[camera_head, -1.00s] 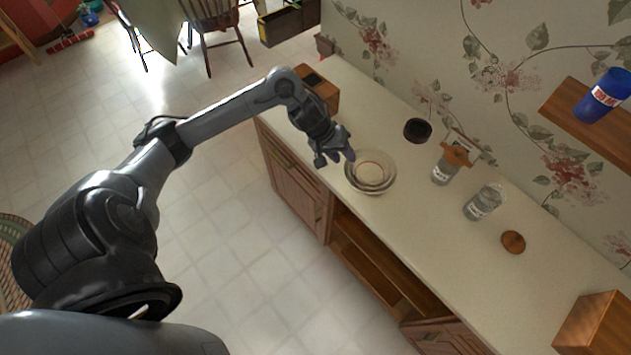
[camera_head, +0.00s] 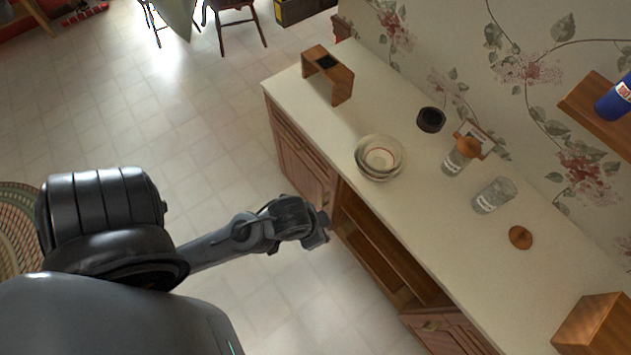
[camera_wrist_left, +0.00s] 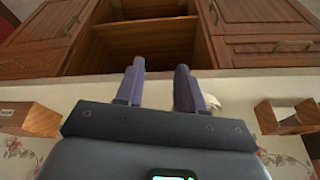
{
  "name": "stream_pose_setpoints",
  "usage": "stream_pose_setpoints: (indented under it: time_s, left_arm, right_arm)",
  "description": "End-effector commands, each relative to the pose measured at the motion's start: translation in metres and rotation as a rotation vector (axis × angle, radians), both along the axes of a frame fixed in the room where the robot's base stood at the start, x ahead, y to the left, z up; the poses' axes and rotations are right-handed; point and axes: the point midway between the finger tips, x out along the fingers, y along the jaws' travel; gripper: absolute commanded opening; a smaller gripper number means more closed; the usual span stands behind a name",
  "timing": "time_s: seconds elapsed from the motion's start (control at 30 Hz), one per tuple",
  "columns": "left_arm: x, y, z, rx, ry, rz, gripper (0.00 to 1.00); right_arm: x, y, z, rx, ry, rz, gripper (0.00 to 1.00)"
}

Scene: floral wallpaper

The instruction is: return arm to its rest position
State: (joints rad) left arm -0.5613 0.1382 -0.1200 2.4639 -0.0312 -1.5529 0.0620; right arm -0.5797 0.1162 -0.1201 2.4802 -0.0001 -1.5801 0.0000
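My left arm comes in from the left in the head view. Its gripper (camera_head: 318,231) hangs over the floor beside the front of the counter, near the open cabinet, clear of the dishes. In the left wrist view the two fingers of the left gripper (camera_wrist_left: 158,88) stand apart with nothing between them. My right gripper is not in any view.
The counter (camera_head: 448,215) holds stacked bowls (camera_head: 379,158), a dark round bowl (camera_head: 431,119), two glass jars (camera_head: 494,195), (camera_head: 457,160), a wooden lid (camera_head: 521,237) and a wooden stand (camera_head: 330,72). The open cabinet (camera_head: 385,245) is close to the gripper. The floor (camera_head: 190,130) is free.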

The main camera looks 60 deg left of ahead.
Motion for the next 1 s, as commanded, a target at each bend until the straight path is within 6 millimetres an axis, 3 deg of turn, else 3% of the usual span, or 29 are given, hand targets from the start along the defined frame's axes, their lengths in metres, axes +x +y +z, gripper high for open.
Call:
stream_pose_setpoints:
  time_s: [0.13,0.57,0.77,1.0]
  left_arm:
    - [-0.010,-0.001,0.001,-0.005,0.030,-0.016,0.38]
    - [-0.010,-0.001,0.009,-0.004,0.030,-0.019,0.38]
    - [-0.010,-0.001,0.043,-0.004,0.030,-0.019,0.38]
    - [-0.010,-0.001,0.109,-0.004,0.030,-0.019,0.38]
  right_arm:
    - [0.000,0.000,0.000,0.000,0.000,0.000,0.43]
    - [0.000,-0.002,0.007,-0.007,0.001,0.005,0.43]
    - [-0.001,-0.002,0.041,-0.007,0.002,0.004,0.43]
    - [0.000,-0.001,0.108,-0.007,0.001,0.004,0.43]
